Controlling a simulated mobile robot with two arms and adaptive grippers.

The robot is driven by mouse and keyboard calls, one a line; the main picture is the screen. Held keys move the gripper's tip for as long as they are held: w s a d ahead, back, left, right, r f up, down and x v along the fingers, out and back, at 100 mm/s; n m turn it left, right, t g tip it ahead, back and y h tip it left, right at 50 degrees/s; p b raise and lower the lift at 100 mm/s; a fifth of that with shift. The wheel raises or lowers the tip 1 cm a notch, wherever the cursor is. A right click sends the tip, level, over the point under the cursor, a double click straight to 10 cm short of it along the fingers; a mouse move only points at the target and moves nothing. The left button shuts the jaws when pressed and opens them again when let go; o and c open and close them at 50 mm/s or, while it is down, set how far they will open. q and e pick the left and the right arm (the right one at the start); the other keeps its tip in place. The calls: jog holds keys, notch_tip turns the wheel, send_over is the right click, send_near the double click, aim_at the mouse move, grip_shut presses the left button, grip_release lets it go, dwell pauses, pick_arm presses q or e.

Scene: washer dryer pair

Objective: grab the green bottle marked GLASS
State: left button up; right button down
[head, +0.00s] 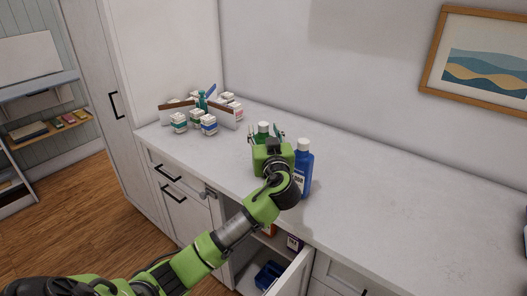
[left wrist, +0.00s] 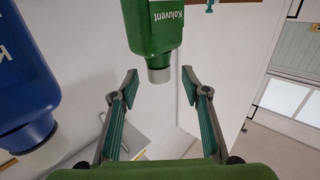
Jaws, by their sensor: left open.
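The green bottle (head: 262,136) with a white cap stands on the white counter, mostly hidden behind my left gripper in the head view. In the left wrist view the green bottle (left wrist: 154,28) appears upside down, with "Koluvent" on its label; the word GLASS is not readable. My left gripper (left wrist: 160,76) is open, its fingertips to either side of the bottle's cap in that view. Nothing is held, and I cannot tell whether a finger touches it. In the head view my left gripper (head: 266,137) is low over the counter. My right gripper is not in view.
A blue bottle (head: 303,168) stands close on the right of my left gripper; it also shows in the left wrist view (left wrist: 22,85). Several small white boxes or jars (head: 208,124) sit around an organizer at the back left. A cabinet door (head: 290,276) below hangs open.

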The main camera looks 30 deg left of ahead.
aim_at(264, 130)
pick_arm(q)
jog(key=shift+p+x, duration=0.3)
jog(key=shift+x, duration=0.95)
jog(key=shift+w+a, duration=0.15)
jog(key=shift+w, duration=0.1)
jog(key=shift+w+f, duration=0.1)
grip_shut()
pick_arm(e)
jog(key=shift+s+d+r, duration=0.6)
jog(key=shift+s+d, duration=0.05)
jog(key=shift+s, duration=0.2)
